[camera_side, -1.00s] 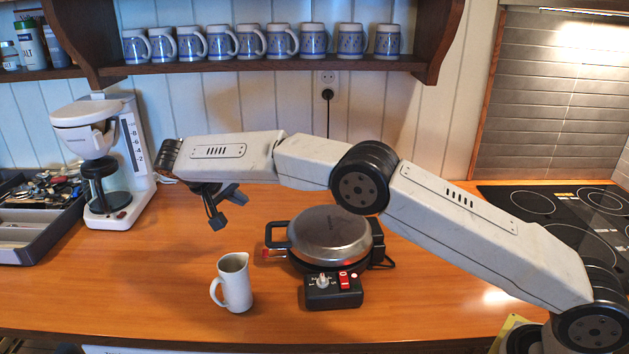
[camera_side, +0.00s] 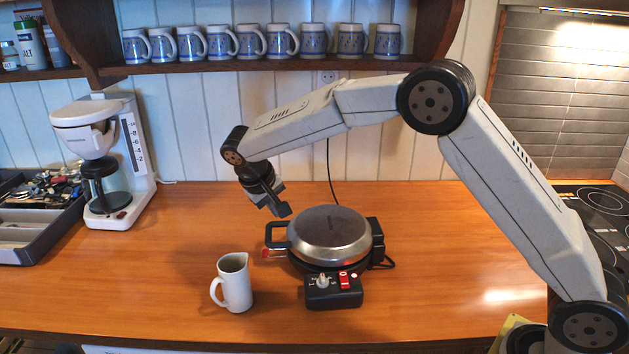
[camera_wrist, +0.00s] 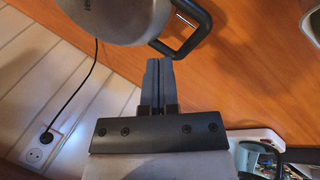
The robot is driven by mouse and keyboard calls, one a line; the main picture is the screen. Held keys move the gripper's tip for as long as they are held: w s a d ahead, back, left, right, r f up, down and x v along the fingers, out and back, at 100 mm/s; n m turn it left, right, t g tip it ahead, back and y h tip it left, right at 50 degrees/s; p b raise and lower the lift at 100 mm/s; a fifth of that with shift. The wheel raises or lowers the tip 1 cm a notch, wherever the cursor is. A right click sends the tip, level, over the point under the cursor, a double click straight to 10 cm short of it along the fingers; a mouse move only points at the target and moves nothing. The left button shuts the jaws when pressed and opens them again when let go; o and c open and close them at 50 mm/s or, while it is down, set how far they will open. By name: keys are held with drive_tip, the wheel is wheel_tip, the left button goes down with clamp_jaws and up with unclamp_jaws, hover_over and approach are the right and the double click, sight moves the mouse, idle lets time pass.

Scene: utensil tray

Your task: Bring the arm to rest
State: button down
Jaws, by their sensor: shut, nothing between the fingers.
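My gripper (camera_side: 283,210) is in the air above the counter, just behind and left of the waffle maker (camera_side: 330,235), apart from it. In the wrist view the two fingers of my gripper (camera_wrist: 159,68) lie side by side, shut, with nothing between them. The waffle maker is closed, with a round metal lid and a black handle; part of its lid (camera_wrist: 115,18) and handle (camera_wrist: 190,40) show at the top of the wrist view.
A white jug (camera_side: 234,283) stands front left of the waffle maker. A coffee maker (camera_side: 105,155) and a grey utensil tray (camera_side: 40,242) stand at the left. Several blue mugs (camera_side: 220,42) line the shelf. The wooden counter between coffee maker and waffle maker is clear.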

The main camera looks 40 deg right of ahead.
drive_tip(key=s+d+y, duration=0.1)
drive_tip(key=s, duration=0.2)
drive_tip(key=s+d+f+n+y, duration=0.1)
drive_tip(key=s, duration=0.3)
drive_tip(key=s+d+y, duration=0.1)
drive_tip(key=s, duration=0.2)
drive_tip(key=shift+s+f+t, duration=0.3)
drive_tip(key=shift+s+f, duration=0.1)
drive_tip(key=s+d+f+t+y, duration=0.1)
drive_tip(key=s+d+f, duration=0.1)
drive_tip(key=s, duration=1.3)
drive_tip(key=shift+d+f+t+y, duration=0.15)
drive_tip(key=shift+f+t+y, duration=0.2)
drive_tip(key=shift+f, duration=0.25)
